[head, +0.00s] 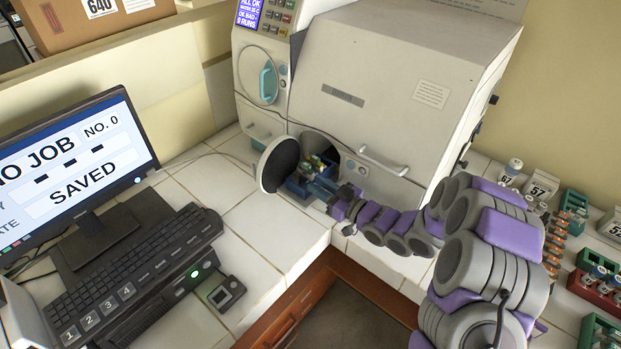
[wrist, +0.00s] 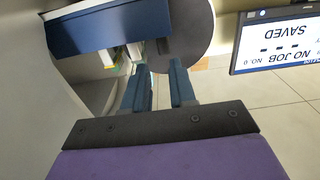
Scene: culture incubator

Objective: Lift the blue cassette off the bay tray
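A dark blue, box-like piece, which I take for the blue cassette (head: 301,187), sits in the round open port of the incubator in the head view. Small green and white items show just above and behind it. In the wrist view a broad blue face (wrist: 95,33) fills the upper left; I cannot tell whether it is the cassette or the bay tray. My gripper (wrist: 160,66) has its two blue-grey fingers apart with nothing held between them. Its tips lie below and right of that blue face. In the head view my gripper (head: 322,188) is at the port mouth, partly blending with the blue parts.
The round port door (head: 279,165) stands open left of the port. The incubator (head: 390,90) rises behind my arm. A monitor (head: 70,165) and keyboard (head: 120,270) occupy the left counter. Racks of vials (head: 600,280) stand at right. White tiles before the port are clear.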

